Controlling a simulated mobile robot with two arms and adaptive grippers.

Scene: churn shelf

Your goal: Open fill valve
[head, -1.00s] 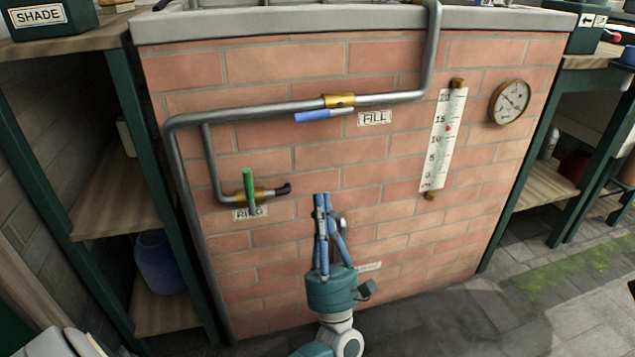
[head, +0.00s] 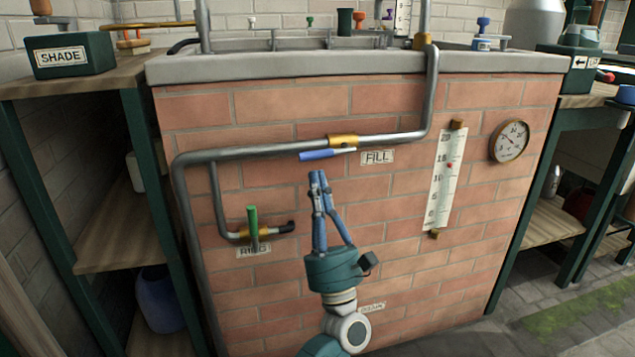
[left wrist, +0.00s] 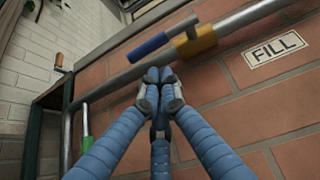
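The fill valve has a brass body (head: 343,141) on the grey pipe and a blue lever handle (head: 318,155) lying about along the pipe, pointing left. The FILL label (head: 377,157) is right of it. In the left wrist view the blue handle (left wrist: 148,46) and brass body (left wrist: 195,40) are ahead of the fingers. My left gripper (head: 318,174) is just below the blue handle, apart from it in the picture. Its blue fingertips (left wrist: 160,76) are together and hold nothing visible. My right gripper is out of view.
A green-handled valve (head: 253,220) with a partly covered RING label is at lower left. A gauge strip (head: 444,180) and a round dial (head: 509,141) are on the right. The stone rim (head: 350,66) overhangs the brick wall. Shelves stand on both sides.

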